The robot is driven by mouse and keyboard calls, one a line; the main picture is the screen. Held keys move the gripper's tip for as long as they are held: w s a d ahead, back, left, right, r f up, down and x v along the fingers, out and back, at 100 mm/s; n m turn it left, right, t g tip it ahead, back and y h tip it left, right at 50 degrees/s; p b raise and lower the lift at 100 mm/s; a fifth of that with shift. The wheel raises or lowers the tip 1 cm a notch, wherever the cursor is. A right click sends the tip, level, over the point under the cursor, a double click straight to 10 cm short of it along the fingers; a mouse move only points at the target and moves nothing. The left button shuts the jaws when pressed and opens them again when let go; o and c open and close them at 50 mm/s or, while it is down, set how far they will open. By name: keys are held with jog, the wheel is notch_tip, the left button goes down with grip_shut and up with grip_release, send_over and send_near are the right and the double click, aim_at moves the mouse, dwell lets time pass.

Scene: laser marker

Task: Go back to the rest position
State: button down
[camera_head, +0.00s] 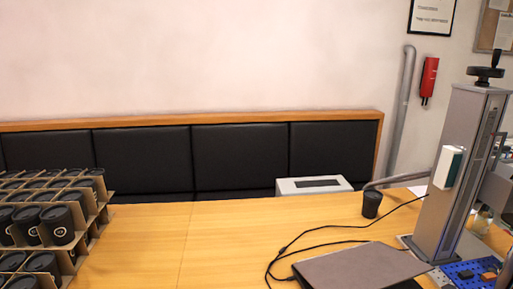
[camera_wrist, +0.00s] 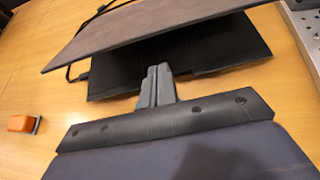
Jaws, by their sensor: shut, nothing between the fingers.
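My gripper (camera_wrist: 157,78) shows in the wrist view, its grey fingers shut together with nothing between them. It is over the wooden table, in front of a laptop-like device (camera_wrist: 150,35) with a grey-brown lid and a dark lower part. How far the fingertips are from that device, I cannot tell. The lid also shows in the head view (camera_head: 360,268) near the front edge. My gripper does not show in the head view.
A crate (camera_head: 88,225) of several black cups stands at left. A single black cup (camera_head: 371,204) stands near the back edge. The laser marker column (camera_head: 450,175) and a blue plate (camera_head: 466,271) are at right. An orange block (camera_wrist: 22,123) lies at left in the wrist view. The middle-left table is clear.

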jog(key=w, duration=0.3)
jog(key=w+a, duration=0.1)
jog(key=shift+w+f, duration=0.25)
jog(key=s+d, duration=0.1)
jog(key=s, duration=0.5)
jog(key=w+a, duration=0.1)
jog(key=w, duration=0.5)
jog(key=f+b, duration=0.2)
jog(key=s+f+b, duration=0.1)
jog(key=f+b, duration=0.1)
jog(key=f, duration=0.1)
jog(key=f+b, duration=0.2)
jog(key=f, duration=0.1)
jog(key=shift+s+d+f, duration=0.15)
jog(key=shift+s+f, duration=0.05)
jog(key=shift+s, duration=0.15)
